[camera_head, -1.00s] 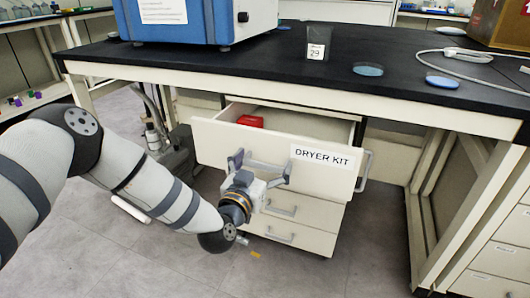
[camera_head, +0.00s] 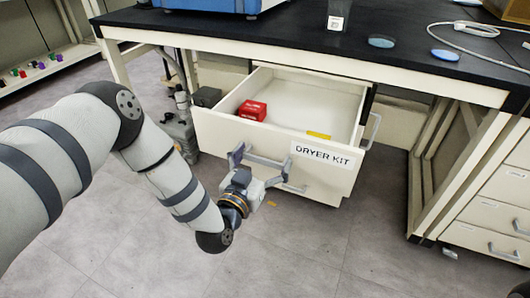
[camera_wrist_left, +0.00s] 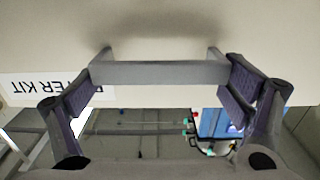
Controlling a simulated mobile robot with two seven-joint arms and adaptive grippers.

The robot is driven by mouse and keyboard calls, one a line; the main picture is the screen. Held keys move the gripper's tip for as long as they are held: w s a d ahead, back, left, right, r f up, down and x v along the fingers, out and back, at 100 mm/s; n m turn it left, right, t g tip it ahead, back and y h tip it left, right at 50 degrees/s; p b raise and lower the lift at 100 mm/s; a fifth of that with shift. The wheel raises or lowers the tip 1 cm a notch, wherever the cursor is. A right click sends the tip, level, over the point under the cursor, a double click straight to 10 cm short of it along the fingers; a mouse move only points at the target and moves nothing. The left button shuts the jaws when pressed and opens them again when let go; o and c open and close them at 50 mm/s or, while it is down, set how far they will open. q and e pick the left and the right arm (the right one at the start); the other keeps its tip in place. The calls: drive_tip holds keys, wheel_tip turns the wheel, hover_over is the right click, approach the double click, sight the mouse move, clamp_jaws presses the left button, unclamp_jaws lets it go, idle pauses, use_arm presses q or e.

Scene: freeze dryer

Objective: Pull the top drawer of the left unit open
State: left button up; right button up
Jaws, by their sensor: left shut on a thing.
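The top drawer (camera_head: 220,133) of the left unit, labelled "DRYER KIT" (camera_head: 322,154), stands well open under the bench. Inside lie a red box (camera_head: 252,110) at the left and a yellow item (camera_head: 318,135) near the front. My left gripper (camera_head: 262,167) is at the drawer's front handle. In the left wrist view the grey handle (camera_wrist_left: 160,73) spans between the two fingers, and the gripper is shut on it. The lower drawers are mostly hidden behind the open one. My right gripper is not in view.
The black bench top (camera_head: 300,42) overhangs the drawer's back. A blue machine (camera_head: 210,5), a labelled container (camera_head: 338,15) and blue discs sit on it. Another drawer unit (camera_head: 490,205) stands at the right. The floor in front is clear apart from a small yellow scrap.

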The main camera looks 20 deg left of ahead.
use_arm(q)
drive_tip(key=shift+s+f, duration=0.1)
drive_tip(key=o, duration=1.4)
drive_tip(key=s, duration=1.2)
drive_tip(key=shift+a, duration=0.2)
